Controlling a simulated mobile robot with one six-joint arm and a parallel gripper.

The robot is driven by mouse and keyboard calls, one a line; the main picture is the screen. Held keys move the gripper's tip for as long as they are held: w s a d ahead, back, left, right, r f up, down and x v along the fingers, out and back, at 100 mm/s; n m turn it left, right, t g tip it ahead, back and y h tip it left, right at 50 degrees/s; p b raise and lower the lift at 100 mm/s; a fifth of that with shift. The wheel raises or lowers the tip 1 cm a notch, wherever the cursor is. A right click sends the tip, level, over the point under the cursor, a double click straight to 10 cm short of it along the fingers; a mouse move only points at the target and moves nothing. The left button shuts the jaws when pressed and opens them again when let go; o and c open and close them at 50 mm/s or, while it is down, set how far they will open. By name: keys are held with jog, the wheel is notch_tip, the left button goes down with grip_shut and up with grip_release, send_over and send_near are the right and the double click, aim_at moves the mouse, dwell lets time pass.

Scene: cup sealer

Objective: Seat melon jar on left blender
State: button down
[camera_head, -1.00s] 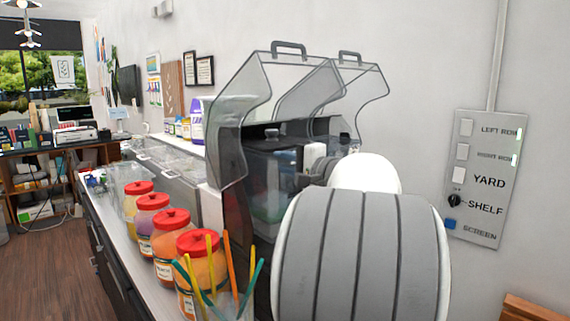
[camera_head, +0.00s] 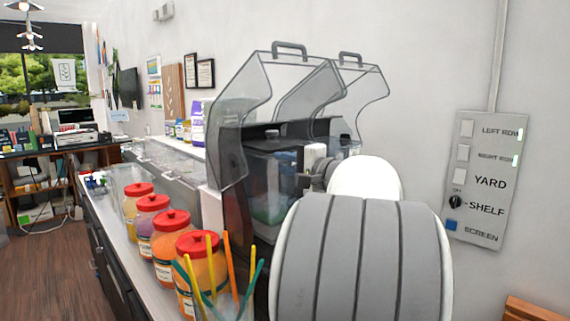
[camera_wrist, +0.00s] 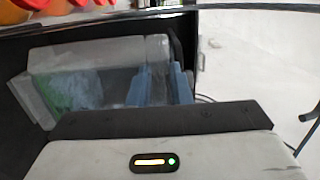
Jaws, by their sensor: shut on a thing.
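Two blender enclosures stand side by side on the counter with clear hoods raised. The left blender (camera_head: 232,165) is the nearer one in the head view. The melon jar (camera_head: 268,195), see-through with green contents low in it, shows dimly through that enclosure's tinted side. In the wrist view the jar (camera_wrist: 70,95) lies across the picture, with a grey end piece above and blue parts at its right. My gripper (camera_wrist: 165,88) is shut on the jar near these blue parts; its fingertips are hard to make out. The jar's underside is hidden, so I cannot tell whether it touches the base.
Several red-lidded jars (camera_head: 172,232) line the counter's front left of the blender. A cup of coloured sticks (camera_head: 225,290) stands close in front. A switch panel (camera_head: 478,180) is on the right wall. My arm covers the lower middle.

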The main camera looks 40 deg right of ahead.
jog(key=shift+f+b, duration=1)
jog(key=shift+b, duration=0.95)
dwell(1.8)
jog(key=c, duration=1.3)
grip_release()
jog(key=shift+o, duration=0.2)
jog(key=shift+s+f, duration=0.1)
jog(key=shift+f, duration=0.2)
jog(key=s+d+b, duration=0.1)
jog(key=s+b, duration=0.1)
jog(key=s, duration=0.5)
jog(key=shift+s+r, duration=0.15)
jog(key=shift+s, duration=0.15)
